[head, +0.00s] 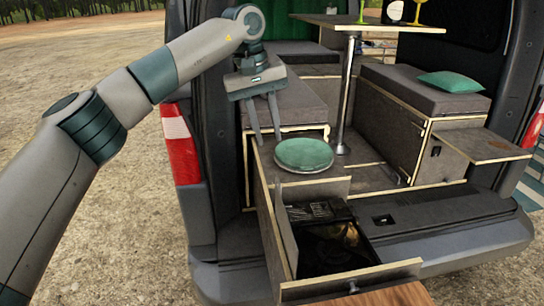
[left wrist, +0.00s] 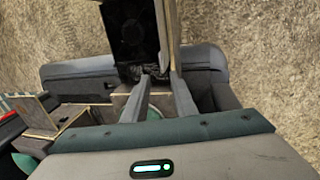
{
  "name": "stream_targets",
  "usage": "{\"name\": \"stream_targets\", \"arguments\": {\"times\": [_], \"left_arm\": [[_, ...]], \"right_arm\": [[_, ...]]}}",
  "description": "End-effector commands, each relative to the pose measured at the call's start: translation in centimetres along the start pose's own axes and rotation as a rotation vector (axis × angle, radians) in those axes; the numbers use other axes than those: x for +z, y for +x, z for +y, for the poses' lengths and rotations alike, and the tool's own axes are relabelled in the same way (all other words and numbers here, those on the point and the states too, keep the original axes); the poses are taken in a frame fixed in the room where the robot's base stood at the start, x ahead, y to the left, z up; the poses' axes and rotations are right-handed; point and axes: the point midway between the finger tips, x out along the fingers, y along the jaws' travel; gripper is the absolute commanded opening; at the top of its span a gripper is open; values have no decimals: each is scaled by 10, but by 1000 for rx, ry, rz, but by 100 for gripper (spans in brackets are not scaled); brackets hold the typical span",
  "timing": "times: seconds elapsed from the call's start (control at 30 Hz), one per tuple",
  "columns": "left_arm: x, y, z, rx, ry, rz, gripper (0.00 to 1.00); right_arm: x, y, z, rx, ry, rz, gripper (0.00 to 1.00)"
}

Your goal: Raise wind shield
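The pull-out kitchen drawer (head: 350,282) at the van's tail holds a dark stove (head: 335,245) with a black grate. A thin grey panel (head: 285,232) stands upright along its left side, and a wood-edged panel (head: 312,190) stands at its back; I cannot tell for certain which is the wind shield. My left gripper (head: 264,138) is open and empty, fingers pointing down, above and behind these panels, left of the green plate. In the left wrist view, the open fingers (left wrist: 159,76) point toward the drawer, whose dark stove (left wrist: 130,30) shows beyond them. My right gripper is out of view.
A round green plate (head: 303,154) lies behind the drawer. Bench seats flank the post, with a green cushion (head: 450,82) on the right one. A wooden board (head: 385,296) lies at the front. Gravel ground is clear at left.

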Motion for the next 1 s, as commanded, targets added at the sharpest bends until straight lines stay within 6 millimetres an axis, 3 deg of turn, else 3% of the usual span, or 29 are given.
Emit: {"name": "stream_targets", "arguments": {"times": [0.2, 0.4, 1.0], "left_arm": [[0, -37, 1, 2, 0, 3, 25], [0, -54, 1, 1, 1, 1, 25], [0, -57, 0, 1, 1, 1, 25]], "right_arm": [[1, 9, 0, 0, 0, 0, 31], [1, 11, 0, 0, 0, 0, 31], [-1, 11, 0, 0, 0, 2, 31]]}}
